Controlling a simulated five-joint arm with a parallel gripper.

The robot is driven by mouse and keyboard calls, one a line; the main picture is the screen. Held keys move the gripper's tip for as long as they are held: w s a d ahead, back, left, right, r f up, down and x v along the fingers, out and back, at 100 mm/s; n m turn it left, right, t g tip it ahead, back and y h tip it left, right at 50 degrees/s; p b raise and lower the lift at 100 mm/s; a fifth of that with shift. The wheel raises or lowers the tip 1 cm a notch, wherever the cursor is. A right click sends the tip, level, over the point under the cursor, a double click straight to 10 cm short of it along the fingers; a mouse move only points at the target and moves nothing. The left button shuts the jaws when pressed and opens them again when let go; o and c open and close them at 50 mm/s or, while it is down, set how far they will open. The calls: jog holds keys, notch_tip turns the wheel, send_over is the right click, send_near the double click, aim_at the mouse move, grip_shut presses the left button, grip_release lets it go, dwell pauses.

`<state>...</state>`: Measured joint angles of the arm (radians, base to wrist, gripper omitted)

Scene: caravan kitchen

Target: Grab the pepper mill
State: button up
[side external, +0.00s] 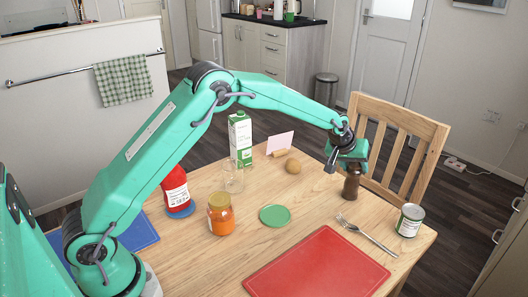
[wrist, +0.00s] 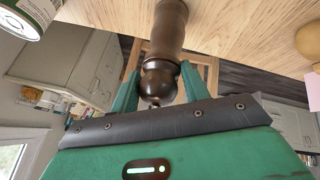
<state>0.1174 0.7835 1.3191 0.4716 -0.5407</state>
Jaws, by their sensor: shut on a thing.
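The pepper mill (side external: 351,186) is dark brown turned wood and stands at the far right part of the table, near the chair. In the wrist view the pepper mill (wrist: 168,38) shows between the two green fingers, with its rounded head close to the palm. My gripper (side external: 350,166) is at the top of the mill and shut on it; it also shows in the wrist view (wrist: 160,83). The mill's foot seems to be at the table top, but I cannot tell whether it touches.
A fork (side external: 366,233), a can (side external: 409,220) and a red board (side external: 318,266) lie nearer the front.

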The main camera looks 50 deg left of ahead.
jog(key=shift+r, duration=0.8)
notch_tip(320, 180, up, 2)
jog(key=shift+r, duration=0.2)
jog(key=s+d+r+h, duration=0.1)
jog(key=s+d+r, duration=0.6)
jog(key=d, duration=0.2)
jog(key=shift+d, duration=0.15)
